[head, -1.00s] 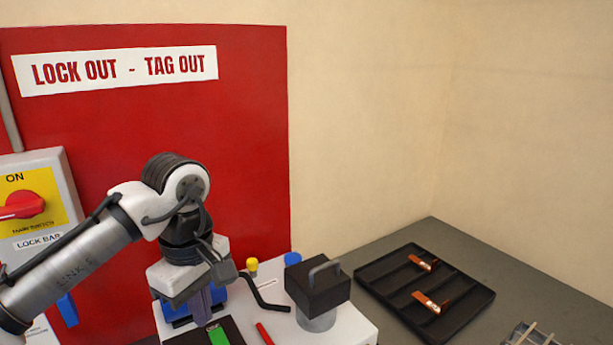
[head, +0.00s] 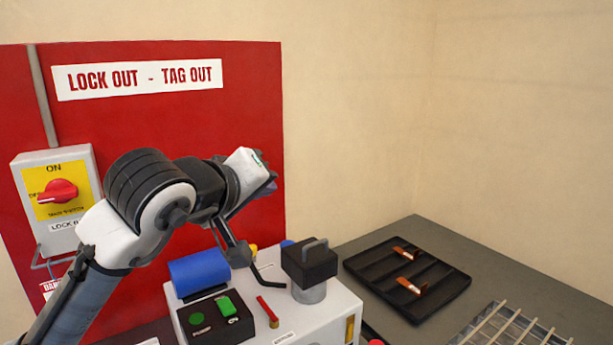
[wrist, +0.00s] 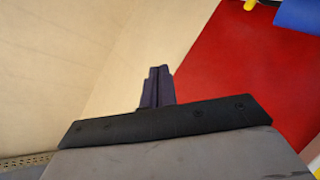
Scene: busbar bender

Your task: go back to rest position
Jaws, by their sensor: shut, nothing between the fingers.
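My gripper (head: 268,187) is raised above the bender at the end of my bent arm, in front of the red board. In the head view it is mostly hidden behind my wrist. In the wrist view its dark fingers (wrist: 157,87) are together with nothing between them, and they point toward the wall and the red board. The bender (head: 335,310) is a white machine with a black block and handle on top, a bent black lever, a blue cylinder (head: 199,272) and a black control box with green buttons (head: 215,318). My gripper touches none of it.
A black tray (head: 452,292) with two copper pieces (head: 410,286) lies on the grey table at right. A wire rack (head: 505,328) is at the lower right. A switch box (head: 50,168) with a red knob and "ON" label hangs at left. The space above the table is free.

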